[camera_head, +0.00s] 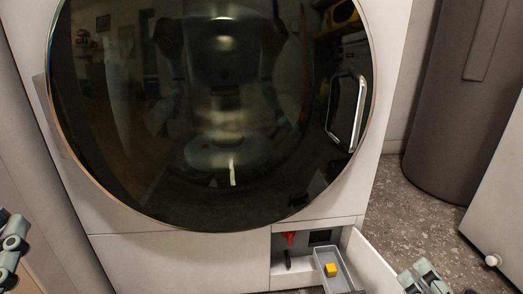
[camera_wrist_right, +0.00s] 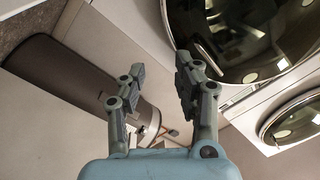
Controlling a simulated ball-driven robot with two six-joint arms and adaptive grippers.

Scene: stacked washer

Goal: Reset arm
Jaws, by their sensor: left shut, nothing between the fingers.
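My left gripper (camera_head: 12,240) shows at the left edge of the head view, partly cut off by the frame. It is shut and empty, in front of the washer's left side. My right gripper (camera_head: 425,277) is at the lower right of the head view, beside the open bottom compartment door. In the right wrist view its two fingers (camera_wrist_right: 160,82) stand apart with nothing held between them. Both arms are mostly outside the head view.
The washer's round dark glass door (camera_head: 215,110) is shut and has a metal handle (camera_head: 346,110). Below it, the small door (camera_head: 370,264) hangs open beside a grey tray (camera_head: 345,281) with a yellow block (camera_head: 331,270). A dark cylinder (camera_head: 460,110) stands at right on speckled floor (camera_head: 412,220).

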